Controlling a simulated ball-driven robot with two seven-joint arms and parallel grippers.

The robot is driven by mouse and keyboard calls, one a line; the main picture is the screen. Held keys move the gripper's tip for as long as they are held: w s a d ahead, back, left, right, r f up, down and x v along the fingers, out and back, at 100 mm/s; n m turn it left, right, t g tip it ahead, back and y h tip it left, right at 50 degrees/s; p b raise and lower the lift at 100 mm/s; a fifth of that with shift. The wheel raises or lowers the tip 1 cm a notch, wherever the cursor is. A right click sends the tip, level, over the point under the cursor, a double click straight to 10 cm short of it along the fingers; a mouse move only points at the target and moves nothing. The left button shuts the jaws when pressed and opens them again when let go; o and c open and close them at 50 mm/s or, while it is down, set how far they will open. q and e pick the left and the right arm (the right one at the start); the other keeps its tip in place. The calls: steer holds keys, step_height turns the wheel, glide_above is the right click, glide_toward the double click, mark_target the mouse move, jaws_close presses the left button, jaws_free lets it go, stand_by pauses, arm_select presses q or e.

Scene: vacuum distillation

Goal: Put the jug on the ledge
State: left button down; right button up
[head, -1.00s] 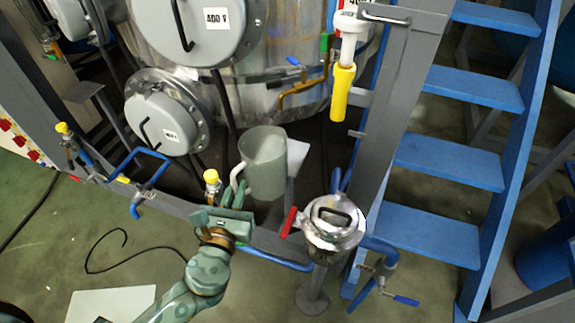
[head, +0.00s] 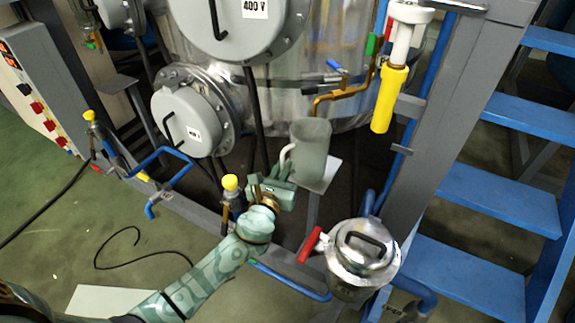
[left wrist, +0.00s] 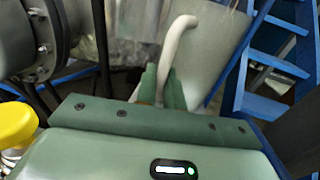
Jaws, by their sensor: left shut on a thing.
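The jug (head: 311,146) is grey-green, upright, with a pale handle on its left side. My left gripper (head: 283,172) is shut on the handle. In the left wrist view the handle stands between the fingers (left wrist: 162,88), and the jug body (left wrist: 208,50) is beyond them. The ledge (head: 327,172) is a small light grey plate on a post, in front of the steel vessel. The jug overlaps the ledge in the head view and hides part of it. I cannot tell whether the jug's base touches it. My right gripper is not in view.
A lidded metal pot (head: 362,252) with a red handle stands to the right, near the arm. A yellow-capped valve (head: 231,190) is close left of the gripper. A yellow-sleeved fitting (head: 390,98) hangs at upper right. Blue stairs (head: 500,195) are at the right.

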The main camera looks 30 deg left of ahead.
arm_select(q)
steer(key=w, duration=0.1)
steer(key=w+f+b, duration=0.1)
steer(key=w+b, duration=0.1)
steer(key=shift+w+a+f, duration=0.2)
steer(key=shift+a, duration=0.1)
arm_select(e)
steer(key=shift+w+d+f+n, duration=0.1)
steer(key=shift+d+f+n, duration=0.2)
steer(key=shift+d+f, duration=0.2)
arm_select(q)
steer(key=shift+f, duration=0.2)
steer(key=c, duration=1.5)
jaws_free()
steer(key=shift+r, duration=0.1)
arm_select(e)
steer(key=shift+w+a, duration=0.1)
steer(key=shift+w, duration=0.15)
arm_select(q)
steer(key=shift+r, duration=0.1)
